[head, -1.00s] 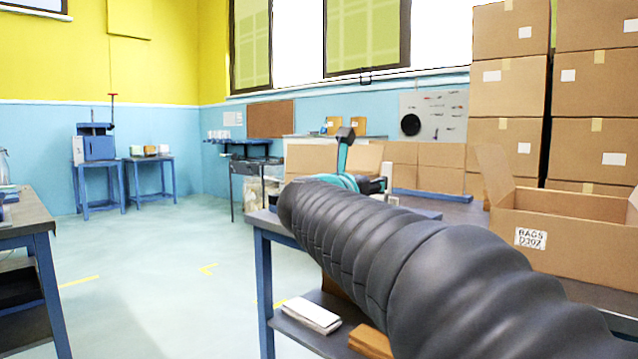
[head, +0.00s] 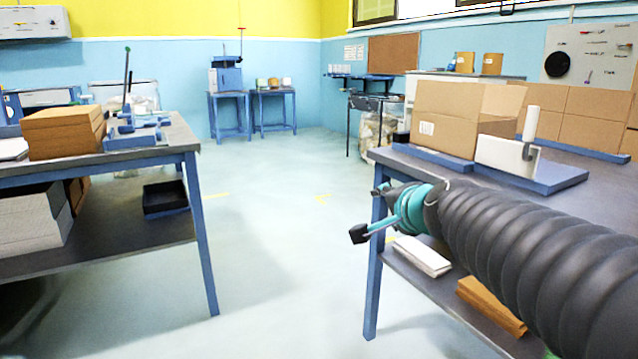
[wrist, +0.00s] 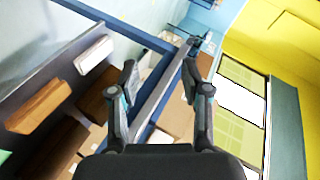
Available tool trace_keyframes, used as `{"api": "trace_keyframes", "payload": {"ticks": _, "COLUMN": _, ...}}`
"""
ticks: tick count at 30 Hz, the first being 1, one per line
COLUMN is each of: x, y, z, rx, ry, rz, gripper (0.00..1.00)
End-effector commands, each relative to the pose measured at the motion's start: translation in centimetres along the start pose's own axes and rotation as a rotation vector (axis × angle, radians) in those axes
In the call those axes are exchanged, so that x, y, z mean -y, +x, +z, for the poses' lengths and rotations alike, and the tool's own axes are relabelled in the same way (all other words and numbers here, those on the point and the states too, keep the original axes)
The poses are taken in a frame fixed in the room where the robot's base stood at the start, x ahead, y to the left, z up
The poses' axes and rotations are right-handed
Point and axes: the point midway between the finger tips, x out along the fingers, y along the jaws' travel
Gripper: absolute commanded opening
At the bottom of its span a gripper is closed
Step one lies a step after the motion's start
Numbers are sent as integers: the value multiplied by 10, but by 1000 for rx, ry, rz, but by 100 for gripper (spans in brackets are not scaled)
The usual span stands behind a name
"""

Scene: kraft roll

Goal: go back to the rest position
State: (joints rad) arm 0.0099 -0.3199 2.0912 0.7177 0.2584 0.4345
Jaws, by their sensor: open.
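My gripper (head: 368,228) shows in the head view at the end of my dark ribbed arm. It is in front of the near left corner of the right workbench (head: 412,165) and appears clear of it. In the wrist view my gripper (wrist: 160,85) has its two fingers spread apart with nothing between them. The fingertips are small in the head view, and the far one is partly hidden.
The right workbench carries an open carton (head: 447,118) and a blue-based stand with a white roll (head: 531,124). White packs (head: 422,256) lie on its lower shelf. A left workbench (head: 190,143) holds stacked brown board (head: 62,132). Floor between them is free.

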Motion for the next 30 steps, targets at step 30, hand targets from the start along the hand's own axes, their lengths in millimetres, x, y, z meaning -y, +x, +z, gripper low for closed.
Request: {"api": "trace_keyframes", "payload": {"ticks": 30, "x": -180, "y": -200, "z": 82, "rx": 516, "ry": -1038, "rz": 522, "gripper": 42}}
